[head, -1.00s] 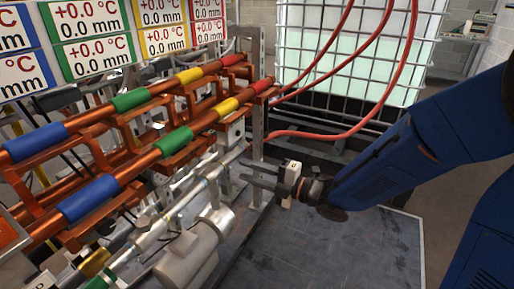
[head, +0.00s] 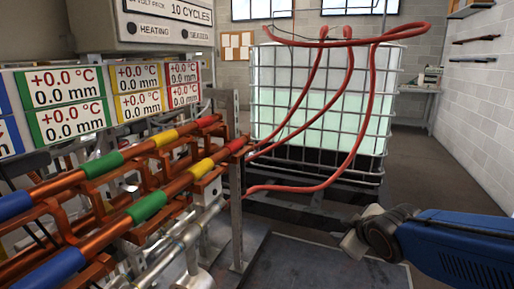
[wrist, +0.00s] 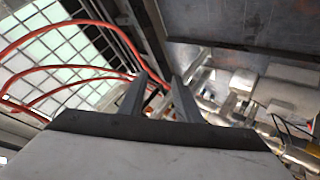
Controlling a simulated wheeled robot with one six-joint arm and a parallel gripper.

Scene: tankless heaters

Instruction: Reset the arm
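My gripper (wrist: 158,80) shows in the wrist view with its two dark fingers apart and nothing between them. In the head view my blue arm reaches in from the lower right. Its end, with a pale gripper body (head: 354,243), is in front of the caged tank and right of the pipe rack. The fingers cannot be made out there. The pipe rack (head: 149,207) has copper pipes with blue, green, yellow and red bands, and stands at the left. The gripper appears clear of it.
A caged white tank (head: 320,110) with red hoses (head: 372,100) stands at the back. The hoses loop towards the rack. A metal post (head: 236,215) stands at the rack's end. Display panels (head: 68,104) are above the pipes. Floor at the right (head: 440,185) is open.

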